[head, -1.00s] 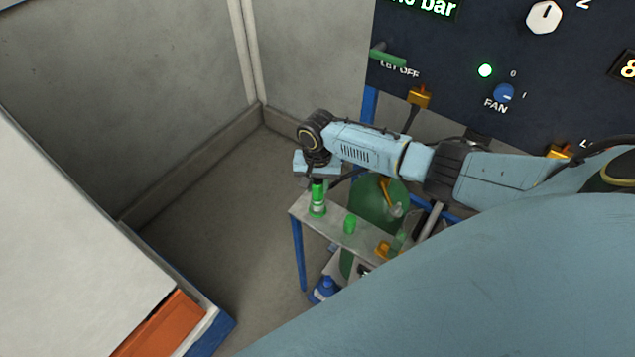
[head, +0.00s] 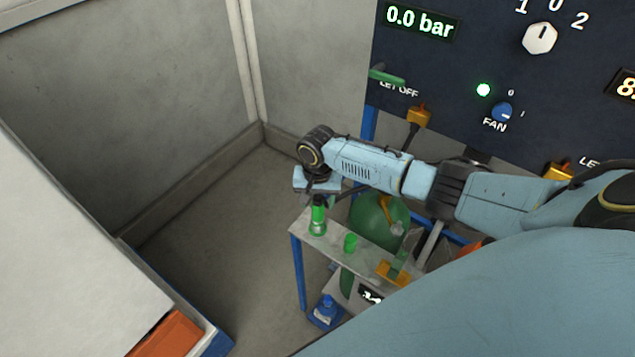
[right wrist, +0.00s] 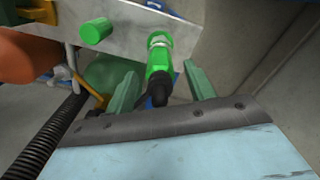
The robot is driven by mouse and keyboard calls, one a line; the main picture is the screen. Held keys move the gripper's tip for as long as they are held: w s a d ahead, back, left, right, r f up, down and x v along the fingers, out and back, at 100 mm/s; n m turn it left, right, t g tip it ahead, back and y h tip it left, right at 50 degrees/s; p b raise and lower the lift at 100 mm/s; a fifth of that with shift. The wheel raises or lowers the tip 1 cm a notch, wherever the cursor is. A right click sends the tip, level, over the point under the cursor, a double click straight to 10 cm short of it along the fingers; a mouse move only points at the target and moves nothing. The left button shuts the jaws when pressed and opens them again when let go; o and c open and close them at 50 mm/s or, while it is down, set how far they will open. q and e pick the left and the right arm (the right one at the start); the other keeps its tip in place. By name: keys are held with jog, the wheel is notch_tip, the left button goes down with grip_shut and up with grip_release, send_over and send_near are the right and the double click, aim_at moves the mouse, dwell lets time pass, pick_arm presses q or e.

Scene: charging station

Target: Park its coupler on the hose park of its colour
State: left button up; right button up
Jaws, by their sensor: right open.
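A green coupler (head: 318,219) stands upright at the left end of the small grey shelf (head: 330,246). A dark hose end shows at its top. In the right wrist view the coupler (right wrist: 159,54) lies between my right gripper's fingers. A short plain green peg (head: 350,243) stands beside the coupler, and also shows in the right wrist view (right wrist: 95,32). Whether the coupler sits on a park is hard to tell. My left gripper is out of view.
A yellow-orange block (head: 393,273) sits at the shelf's right end. A green tank (head: 378,222) stands behind the shelf. The dark control panel (head: 450,70) reads 0.0 bar. Open floor (head: 220,230) lies left of the shelf.

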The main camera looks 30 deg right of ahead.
notch_tip(320, 180, up, 12)
jog(key=shift+f+p, duration=0.15)
jog(key=shift+p, duration=0.2)
jog(key=shift+f, duration=0.1)
